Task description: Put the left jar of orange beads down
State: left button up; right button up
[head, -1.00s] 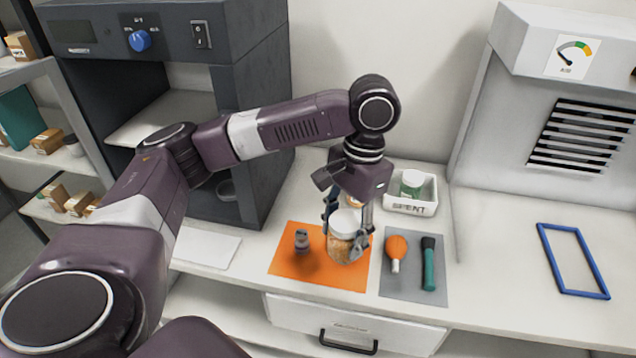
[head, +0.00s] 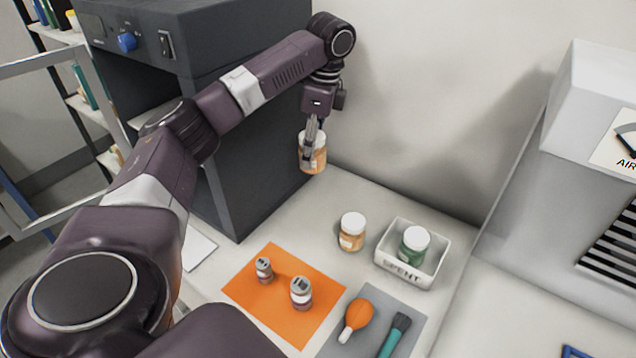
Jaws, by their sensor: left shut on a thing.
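My left gripper (head: 311,132) is shut on a jar of orange beads (head: 313,158) with a white lid. It holds the jar upright in the air, beside the right side of the dark oven and near the back wall. The fingers hide part of the jar. A second jar of orange beads (head: 351,236) with a white lid stands on the table, to the right of and below the held jar in the picture. My right gripper is not in view.
A white SPENT bin (head: 385,262) holds a green jar (head: 414,246). Two small metal weights (head: 264,270) (head: 301,293) stand on the orange mat (head: 275,315). An orange bulb (head: 358,314) and a green-handled brush (head: 394,336) lie on a grey mat. Table left of the second jar is clear.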

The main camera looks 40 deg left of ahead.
pick_arm(q)
jog(key=f+p, duration=0.1)
jog(key=f, duration=0.7)
jog(key=f+p, duration=0.2)
jog(key=f, duration=0.6)
jog(key=shift+s+a, duration=0.15)
jog(key=shift+s, duration=0.05)
notch_tip(320, 180, down, 3)
jog(key=shift+f+p, duration=0.2)
jog(key=shift+p, duration=0.1)
jog(key=shift+f, duration=0.2)
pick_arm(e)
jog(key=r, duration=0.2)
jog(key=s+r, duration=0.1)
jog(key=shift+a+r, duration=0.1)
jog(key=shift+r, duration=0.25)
pick_arm(q)
jog(key=shift+f, duration=0.15)
jog(key=o, duration=1.4)
jog(key=shift+c, duration=0.2)
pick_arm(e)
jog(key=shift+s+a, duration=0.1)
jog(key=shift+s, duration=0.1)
